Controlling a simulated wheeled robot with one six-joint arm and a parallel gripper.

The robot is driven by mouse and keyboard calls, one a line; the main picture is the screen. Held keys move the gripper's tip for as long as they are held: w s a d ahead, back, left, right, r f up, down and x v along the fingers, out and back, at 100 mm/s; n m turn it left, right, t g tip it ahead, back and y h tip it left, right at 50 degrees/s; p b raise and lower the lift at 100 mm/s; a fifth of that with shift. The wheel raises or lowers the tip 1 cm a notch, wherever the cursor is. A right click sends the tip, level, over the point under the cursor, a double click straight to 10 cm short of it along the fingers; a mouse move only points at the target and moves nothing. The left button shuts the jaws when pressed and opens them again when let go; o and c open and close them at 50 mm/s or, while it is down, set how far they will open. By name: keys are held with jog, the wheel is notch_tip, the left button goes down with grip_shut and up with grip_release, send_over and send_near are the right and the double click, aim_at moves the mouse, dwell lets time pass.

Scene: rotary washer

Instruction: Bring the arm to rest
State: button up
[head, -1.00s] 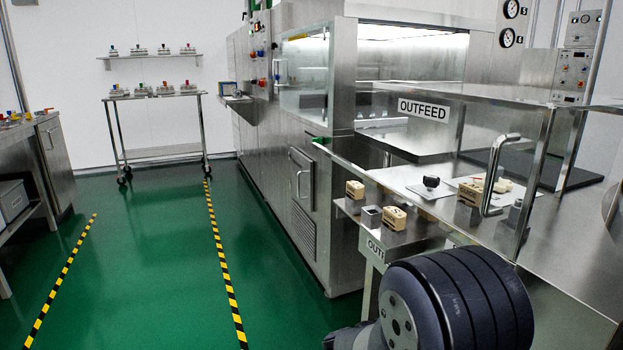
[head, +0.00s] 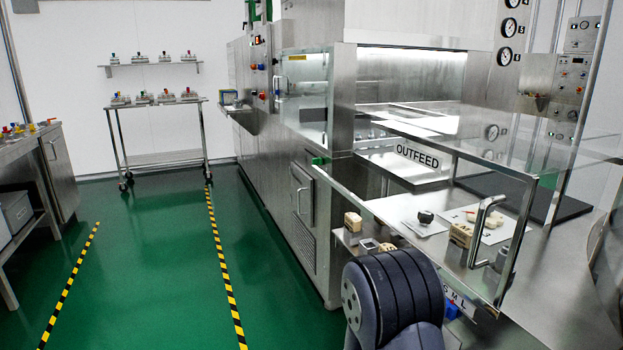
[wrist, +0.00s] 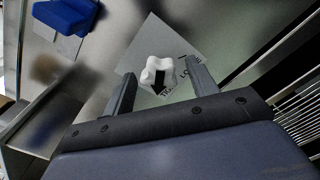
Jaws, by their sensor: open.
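In the wrist view my gripper (wrist: 160,70) has its two dark fingers apart. A white lobed piece with a black arrow (wrist: 159,72) shows between the fingers, over a grey printed card (wrist: 182,40). I cannot tell how far below the fingers the piece lies; no finger is seen clamped on it. In the head view my dark arm link stands at the bottom, right of centre, and my gripper is out of that picture.
A glass panel with a metal handle (head: 482,232) stands close beside my arm. Behind it are tan blocks (head: 353,222), a dark knob (head: 425,217) and the OUTFEED sign (head: 417,157). A blue thing (wrist: 66,16) shows at wrist upper left. Green floor (head: 160,270) is clear at left.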

jog(key=shift+n+p, duration=4.8)
jog(key=shift+p, duration=0.2)
jog(key=shift+s, duration=0.2)
